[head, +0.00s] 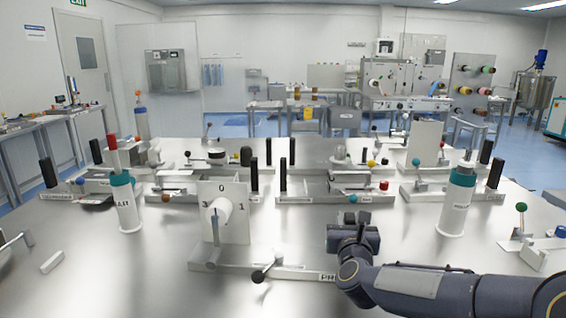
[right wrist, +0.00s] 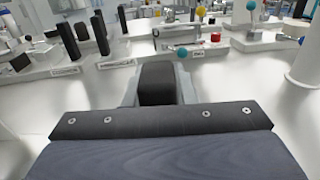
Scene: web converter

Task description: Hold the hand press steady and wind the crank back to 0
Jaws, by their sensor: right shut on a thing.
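The hand press stands front centre in the head view, with a white upright dial plate (head: 237,197) marked 0 at the top, 1 at right and 3 at left. A white round hub (head: 220,210) sticks out of the plate, and a grey crank grip (head: 214,228) shows at its lower left, below the 3. The press base (head: 295,273) has a partly hidden label. My right gripper (head: 352,238) is shut at the base's right end on a dark upright post (right wrist: 157,83), mostly hidden by the gripper. My left gripper is not in view.
A lever with a black knob (head: 258,276) lies at the base's front. A white bottle (head: 458,200) stands right, another bottle (head: 127,205) left. Several fixtures with black posts stand behind. The table left of the press is mostly clear, except a small white block (head: 52,262).

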